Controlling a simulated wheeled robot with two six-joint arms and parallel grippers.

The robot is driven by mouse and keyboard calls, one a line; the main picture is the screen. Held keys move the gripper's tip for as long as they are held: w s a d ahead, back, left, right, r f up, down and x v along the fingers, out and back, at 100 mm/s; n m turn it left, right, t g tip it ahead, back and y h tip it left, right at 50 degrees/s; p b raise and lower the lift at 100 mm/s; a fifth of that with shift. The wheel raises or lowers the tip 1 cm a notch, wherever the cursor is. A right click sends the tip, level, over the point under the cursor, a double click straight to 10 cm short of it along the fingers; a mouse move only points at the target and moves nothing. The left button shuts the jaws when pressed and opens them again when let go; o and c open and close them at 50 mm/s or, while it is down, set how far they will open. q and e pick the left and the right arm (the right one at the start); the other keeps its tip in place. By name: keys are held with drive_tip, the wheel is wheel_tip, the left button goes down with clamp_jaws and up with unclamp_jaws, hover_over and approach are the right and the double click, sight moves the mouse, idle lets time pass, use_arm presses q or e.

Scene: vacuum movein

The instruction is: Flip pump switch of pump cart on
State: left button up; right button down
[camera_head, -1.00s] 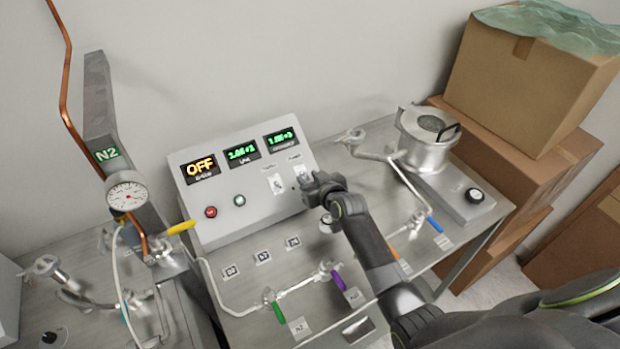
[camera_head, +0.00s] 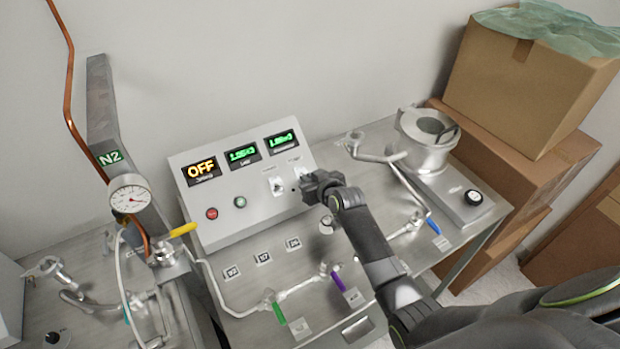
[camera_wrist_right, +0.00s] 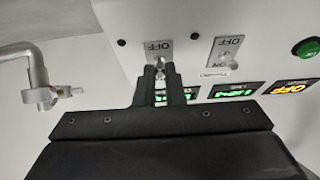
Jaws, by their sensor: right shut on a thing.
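The pump cart's control box (camera_head: 245,195) is a light grey sloped panel with an orange OFF display (camera_head: 201,169) and two green displays. It carries two toggle switches on small plates. My right gripper (camera_head: 306,184) is at the right-hand switch and largely covers it. In the right wrist view, the picture is upside down; my right gripper (camera_wrist_right: 160,78) is shut on that switch's lever (camera_wrist_right: 159,68), below a plate marked OFF (camera_wrist_right: 158,47). The other switch (camera_wrist_right: 224,61) stands free beside it. The lever's exact position is partly hidden by the fingers. My left gripper is out of view.
A red button (camera_head: 211,213) and green button (camera_head: 240,202) sit on the panel. Pipes with green (camera_head: 279,313), purple (camera_head: 338,281) and blue (camera_head: 432,226) handles lie on the cart in front. A steel pump vessel (camera_head: 428,140) and cardboard boxes (camera_head: 530,85) stand at the right.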

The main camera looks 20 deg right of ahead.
drive_tip(key=shift+w+r+g+p, duration=0.25)
drive_tip(key=shift+r+g+p, duration=0.2)
drive_tip(key=shift+g, duration=0.25)
drive_tip(key=shift+w+r+g, duration=0.15)
drive_tip(key=shift+g, duration=0.35)
drive_tip(key=g, duration=0.1)
drive_tip(key=w+r+g+h, duration=0.1)
drive_tip(key=g, duration=0.1)
drive_tip(key=shift+w+a, duration=0.15)
drive_tip(key=shift+w+a+r+g+h, duration=0.1)
drive_tip(key=shift+w+g+h, duration=0.15)
drive_tip(key=shift+g, duration=0.55)
drive_tip(key=shift+w+r+g+h, duration=0.15)
drive_tip(key=shift+w+g, duration=0.1)
drive_tip(key=shift+g, duration=0.55)
drive_tip(key=shift+f, duration=0.1)
drive_tip(key=c, duration=1.5)
unclamp_jaws()
